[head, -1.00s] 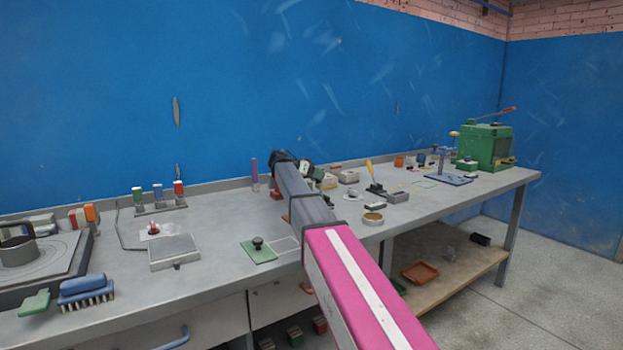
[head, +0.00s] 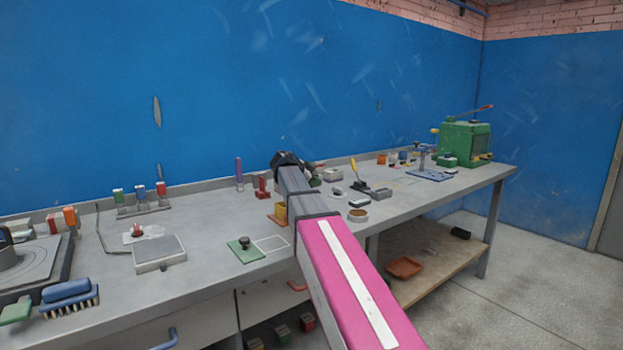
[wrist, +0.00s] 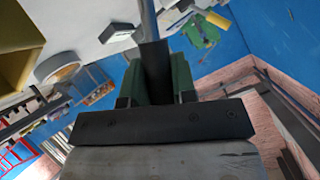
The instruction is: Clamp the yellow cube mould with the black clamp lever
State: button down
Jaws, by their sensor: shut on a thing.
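My gripper (wrist: 157,85) has green finger pads shut on a black grip, the black clamp lever (wrist: 155,62), with a grey rod running up from it. A yellow piece with a hollow, seemingly the yellow cube mould (wrist: 18,42), fills the upper left corner of the wrist view, apart from the fingers. In the head view, a yellow block (head: 280,212) shows on an orange-brown base on the bench, just left of my arm and partly hidden by it. My fingers and the lever are hidden in the head view by my arm.
A red stand (head: 262,187) and a purple upright stick (head: 239,173) stand behind the yellow block. A green plate with a black knob (head: 245,249) lies to the left.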

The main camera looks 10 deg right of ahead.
jog(key=shift+s+d+f+m+t, duration=0.2)
jog(key=shift+s+m+t, duration=0.1)
jog(key=shift+s, duration=0.1)
dwell(0.3)
jog(key=c, duration=0.9)
grip_release()
jog(key=shift+a, duration=0.1)
jog(key=v, duration=1)
jog(key=shift+s+a+r, duration=0.2)
jog(key=shift+r, duration=0.05)
